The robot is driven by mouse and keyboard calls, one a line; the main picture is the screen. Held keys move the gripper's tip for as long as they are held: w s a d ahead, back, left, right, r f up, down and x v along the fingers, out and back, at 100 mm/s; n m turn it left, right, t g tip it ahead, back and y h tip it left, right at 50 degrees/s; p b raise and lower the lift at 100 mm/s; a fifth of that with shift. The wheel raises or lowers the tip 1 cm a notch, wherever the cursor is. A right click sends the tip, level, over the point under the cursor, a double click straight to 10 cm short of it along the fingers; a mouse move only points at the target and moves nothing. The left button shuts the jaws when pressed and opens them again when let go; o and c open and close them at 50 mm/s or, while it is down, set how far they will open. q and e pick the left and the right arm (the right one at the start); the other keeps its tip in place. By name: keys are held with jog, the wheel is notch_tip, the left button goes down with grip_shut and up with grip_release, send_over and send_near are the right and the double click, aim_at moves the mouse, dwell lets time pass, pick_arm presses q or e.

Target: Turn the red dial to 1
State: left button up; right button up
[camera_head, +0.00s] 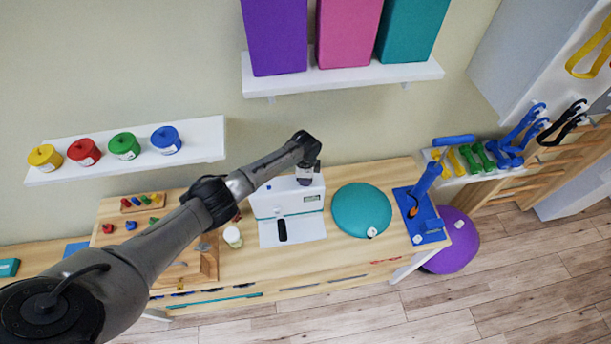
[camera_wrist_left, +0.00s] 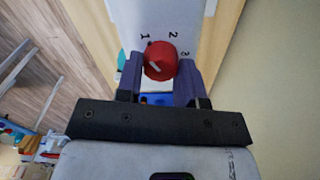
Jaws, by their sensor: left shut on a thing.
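The red dial (camera_wrist_left: 160,60) sits on a white panel (camera_wrist_left: 150,22) marked 1, 2 and 3 in the left wrist view. A short white mark shows on the left part of its face; I cannot tell exactly which number it points to. My left gripper (camera_wrist_left: 161,68) is shut on the dial, with one dark finger on each side. In the head view my left gripper (camera_head: 309,174) is at the top right of the white device (camera_head: 295,230) on the bench, and hides the dial there. My right gripper is not in view.
A teal dome cushion (camera_head: 361,209) lies right of the device, with a blue stand (camera_head: 426,217) beyond it. A small white jar (camera_head: 233,237) stands to its left. Colored tubs line the left wall shelf (camera_head: 208,140); tall blocks stand on the upper shelf (camera_head: 345,76).

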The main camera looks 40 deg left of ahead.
pick_arm(q)
jog(key=shift+r, duration=0.1)
jog(key=o, duration=0.9)
notch_tip(320, 180, up, 14)
jog(key=shift+f+b, duration=0.1)
jog(key=shift+b, duration=0.55)
